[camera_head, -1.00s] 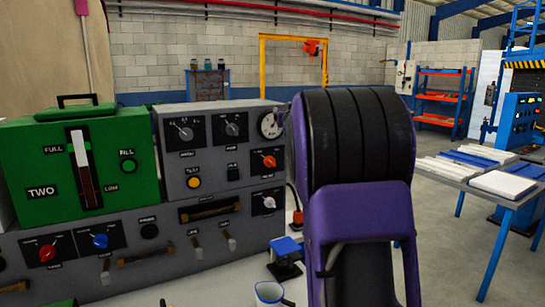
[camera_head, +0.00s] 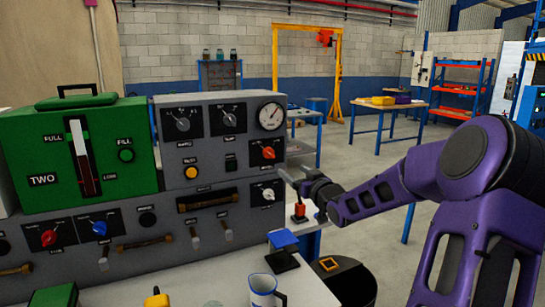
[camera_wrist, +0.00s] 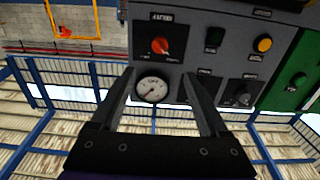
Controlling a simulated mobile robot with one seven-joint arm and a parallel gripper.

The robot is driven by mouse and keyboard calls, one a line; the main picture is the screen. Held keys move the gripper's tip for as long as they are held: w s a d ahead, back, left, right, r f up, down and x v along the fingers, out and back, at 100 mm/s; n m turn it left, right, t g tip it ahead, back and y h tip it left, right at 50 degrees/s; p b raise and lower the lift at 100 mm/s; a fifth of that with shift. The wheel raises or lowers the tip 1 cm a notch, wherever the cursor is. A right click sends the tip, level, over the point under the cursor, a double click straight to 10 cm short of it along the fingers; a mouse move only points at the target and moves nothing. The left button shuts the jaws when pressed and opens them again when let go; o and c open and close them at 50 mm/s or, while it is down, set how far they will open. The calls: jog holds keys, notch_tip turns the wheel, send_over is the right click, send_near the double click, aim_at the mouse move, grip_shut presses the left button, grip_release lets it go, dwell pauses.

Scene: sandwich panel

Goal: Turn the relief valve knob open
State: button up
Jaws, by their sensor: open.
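A grey panel (camera_head: 165,135) carries several knobs; their small labels are not legible, so I cannot tell which is the relief valve knob. A red-orange knob (camera_head: 268,153) sits below a round white gauge (camera_head: 271,116) at the panel's right side. A white knob (camera_head: 267,195) is lower down. In the wrist view, which is upside down, the red-orange knob (camera_wrist: 160,45) and gauge (camera_wrist: 152,89) lie near the line between my fingers. My gripper (camera_head: 290,180) is open and empty, just right of the panel in the head view. It does not visibly touch any knob.
A green unit (camera_head: 75,150) stands on the left. Below are red (camera_head: 48,238) and blue (camera_head: 99,228) knobs and bar handles. A white-and-blue mug (camera_head: 263,290) and a blue-topped stand (camera_head: 284,250) are on the white bench. Open floor lies to the right.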

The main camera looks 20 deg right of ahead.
aim_at(271, 155)
jog(key=w, duration=1.6)
jog(key=shift+w+a, duration=0.25)
jog(key=shift+w, duration=0.05)
grip_shut()
